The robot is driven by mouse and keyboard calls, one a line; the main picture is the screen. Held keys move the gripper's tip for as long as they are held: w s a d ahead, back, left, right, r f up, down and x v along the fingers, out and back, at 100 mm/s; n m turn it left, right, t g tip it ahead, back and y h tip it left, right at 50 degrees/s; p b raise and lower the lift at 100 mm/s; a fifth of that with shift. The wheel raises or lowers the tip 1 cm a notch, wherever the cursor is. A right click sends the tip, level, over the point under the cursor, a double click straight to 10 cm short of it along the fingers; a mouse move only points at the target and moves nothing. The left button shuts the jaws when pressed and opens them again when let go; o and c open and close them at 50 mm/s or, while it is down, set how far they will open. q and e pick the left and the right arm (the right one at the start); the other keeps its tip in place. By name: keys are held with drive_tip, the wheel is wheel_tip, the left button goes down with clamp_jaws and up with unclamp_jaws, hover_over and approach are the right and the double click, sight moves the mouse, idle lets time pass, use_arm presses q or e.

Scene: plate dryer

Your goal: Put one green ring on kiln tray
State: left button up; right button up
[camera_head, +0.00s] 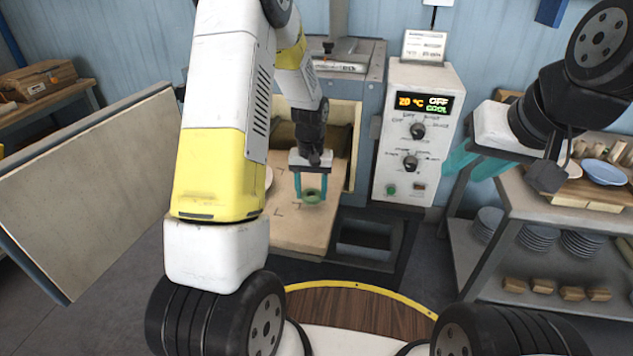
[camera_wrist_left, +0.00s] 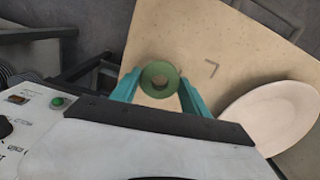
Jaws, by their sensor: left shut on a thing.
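A green ring (camera_head: 312,196) is between the teal fingers of my left gripper (camera_head: 311,190), over the front part of the beige kiln tray (camera_head: 297,236). In the left wrist view the ring (camera_wrist_left: 159,79) sits between the fingertips of my left gripper (camera_wrist_left: 158,88), with the tray (camera_wrist_left: 200,40) behind it. My left gripper is shut on the ring. I cannot tell whether the ring touches the tray. My right gripper (camera_head: 472,165), with teal fingers, is at the right near the shelf; how far its fingers are apart is unclear.
A white plate (camera_wrist_left: 272,115) lies on the tray beside the ring. The kiln's control box (camera_head: 418,130) stands right of the tray. The open kiln door (camera_head: 85,190) is at the left. A shelf cart (camera_head: 540,220) with plates and blocks stands at the right.

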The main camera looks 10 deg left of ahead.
sight(307, 192)
use_arm(q)
drive_tip(key=shift+w+a, duration=0.35)
drive_tip(key=shift+a, duration=0.15)
drive_tip(key=shift+w+a+f, duration=0.1)
drive_tip(key=shift+a+f, duration=0.1)
drive_tip(key=shift+f, duration=1.6)
drive_tip(key=shift+f, duration=0.1)
drive_tip(key=o, duration=1.3)
drive_tip(key=shift+o, duration=0.2)
